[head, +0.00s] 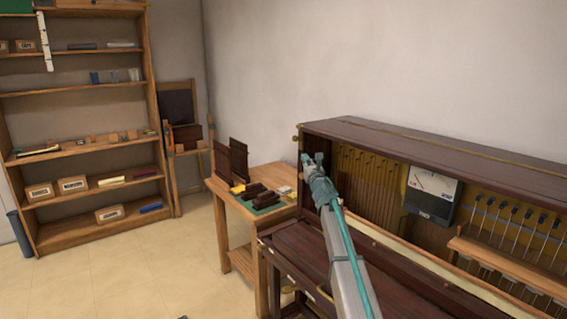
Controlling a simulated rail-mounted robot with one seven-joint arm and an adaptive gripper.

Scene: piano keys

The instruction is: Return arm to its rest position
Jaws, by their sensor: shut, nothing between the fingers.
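My gripper (313,160) is at the end of my grey and teal arm, which reaches up and away from the bottom of the head view. The gripper is raised in front of the left end of the open piano (430,143). It is small in the picture; its fingers look closed together and hold nothing. It appears apart from the piano case, though the exact gap cannot be told. My arm hides part of the piano's left inside and of its dark front ledge (300,244).
A white-faced meter (431,192) stands inside the piano, left of a wooden rack (510,262) with several hammers. A small wooden table (234,193) with dark blocks stands behind the piano's left end. A shelf unit (80,88) is at the left. The floor (130,275) at lower left is mostly clear.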

